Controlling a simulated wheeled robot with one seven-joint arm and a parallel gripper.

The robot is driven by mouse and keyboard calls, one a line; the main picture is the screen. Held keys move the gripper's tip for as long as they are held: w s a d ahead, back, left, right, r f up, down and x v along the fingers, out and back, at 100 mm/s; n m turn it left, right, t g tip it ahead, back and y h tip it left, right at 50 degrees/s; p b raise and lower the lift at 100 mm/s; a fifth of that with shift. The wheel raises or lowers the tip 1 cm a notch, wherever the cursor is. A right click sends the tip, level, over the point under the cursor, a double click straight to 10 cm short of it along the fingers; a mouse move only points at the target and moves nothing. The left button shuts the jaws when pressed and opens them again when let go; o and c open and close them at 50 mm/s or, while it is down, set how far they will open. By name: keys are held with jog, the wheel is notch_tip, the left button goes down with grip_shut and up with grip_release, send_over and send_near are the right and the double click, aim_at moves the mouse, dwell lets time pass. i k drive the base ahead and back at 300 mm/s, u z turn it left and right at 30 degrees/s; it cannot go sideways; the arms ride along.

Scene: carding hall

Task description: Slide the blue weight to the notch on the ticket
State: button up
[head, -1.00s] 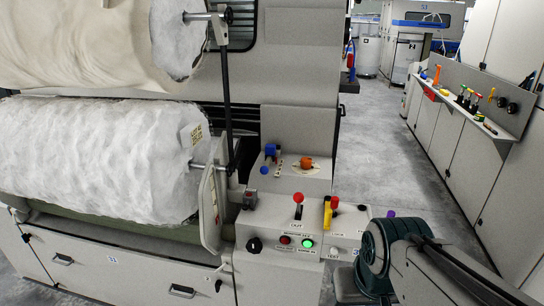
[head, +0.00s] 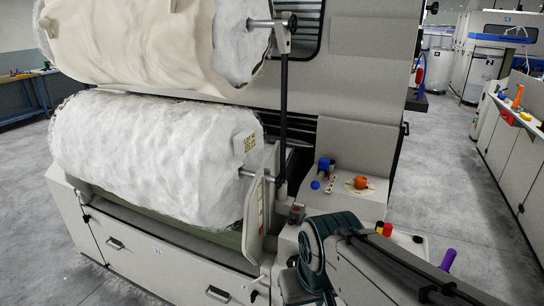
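A blue weight (head: 323,165) appears as a small blue block on the sloped grey panel right of the lap roll. A blue ball (head: 315,185) sits just below it, and a pale marked strip (head: 330,185) runs beside it. The notch cannot be made out. My arm crosses the lower right, in front of the control box. My gripper is out of the picture, and nothing shows it touching the weight.
An orange knob (head: 361,182) sits right of the blue weight. Red and yellow handles (head: 384,229) and a purple handle (head: 448,260) show around my arm. The white lap roll (head: 155,155) lies left. A grey bench (head: 510,150) lines the right; the aisle floor (head: 450,150) is clear.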

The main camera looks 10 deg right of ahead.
aim_at(324, 162)
jog(key=z, duration=0.05)
jog(key=i, duration=1.05)
jog(key=z, duration=0.8)
